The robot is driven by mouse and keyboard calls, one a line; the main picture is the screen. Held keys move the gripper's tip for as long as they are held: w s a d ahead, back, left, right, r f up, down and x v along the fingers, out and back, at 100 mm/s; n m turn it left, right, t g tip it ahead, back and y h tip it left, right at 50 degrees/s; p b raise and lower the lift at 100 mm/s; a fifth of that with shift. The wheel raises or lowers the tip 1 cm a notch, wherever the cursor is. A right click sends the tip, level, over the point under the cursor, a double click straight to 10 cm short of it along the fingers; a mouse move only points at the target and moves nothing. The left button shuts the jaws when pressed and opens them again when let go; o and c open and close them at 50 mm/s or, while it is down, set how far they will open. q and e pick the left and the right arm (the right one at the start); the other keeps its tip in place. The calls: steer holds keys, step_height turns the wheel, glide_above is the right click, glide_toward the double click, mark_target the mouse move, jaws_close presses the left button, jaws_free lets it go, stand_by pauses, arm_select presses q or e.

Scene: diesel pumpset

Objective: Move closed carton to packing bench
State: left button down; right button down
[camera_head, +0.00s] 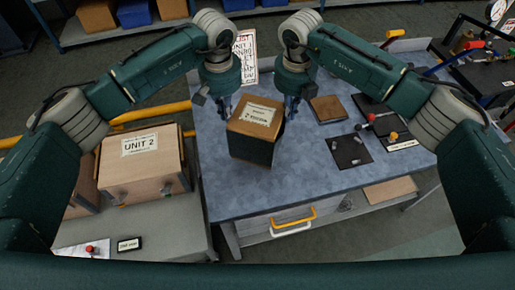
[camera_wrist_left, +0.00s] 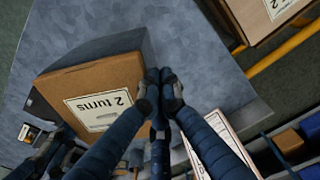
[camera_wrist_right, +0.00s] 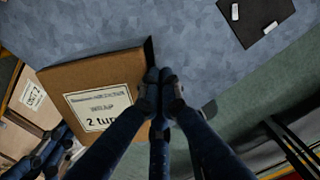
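A closed carton (camera_head: 256,120) with a brown top, dark sides and a white "2 turns" label is at the left part of the blue-grey bench (camera_head: 300,185). It also shows in the left wrist view (camera_wrist_left: 92,90) and the right wrist view (camera_wrist_right: 97,80). My left gripper (camera_head: 226,108) is at its far left side, fingers together beside its edge (camera_wrist_left: 160,80). My right gripper (camera_head: 292,110) is at its right side, fingers also together (camera_wrist_right: 160,80). Neither gripper has anything between its fingers. Contact with the carton, and whether its underside touches the bench, I cannot tell.
A "UNIT 2" box (camera_head: 143,165) stands on a grey surface at left. A brown block (camera_head: 327,109), a dark mat (camera_head: 350,151) and a black tool panel (camera_head: 390,122) lie right of the carton. A white sign (camera_head: 246,55) stands behind. The bench front is clear.

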arm_select(q)
steer(key=c, duration=2.4)
jaws_free()
steer(key=shift+d+r, duration=0.15)
steer(key=shift+r, duration=0.1)
steer(key=o, duration=0.4)
steer(key=shift+a, duration=0.75)
arm_select(e)
steer(key=shift+s+d+r, duration=0.2)
steer(key=shift+d, duration=0.4)
arm_select(q)
steer(key=shift+a+f, duration=0.1)
steer(key=shift+f, duration=0.05)
arm_select(e)
steer(key=c, duration=2)
jaws_free()
steer(key=shift+d, duration=0.1)
arm_select(q)
steer(key=r, duration=1.2)
steer(key=shift+s, duration=0.4)
arm_select(e)
steer(key=r, duration=1.2)
steer(key=shift+s, duration=0.4)
arm_select(q)
steer(key=shift+s+f, duration=0.1)
arm_select(e)
steer(key=shift+f, duration=0.15)
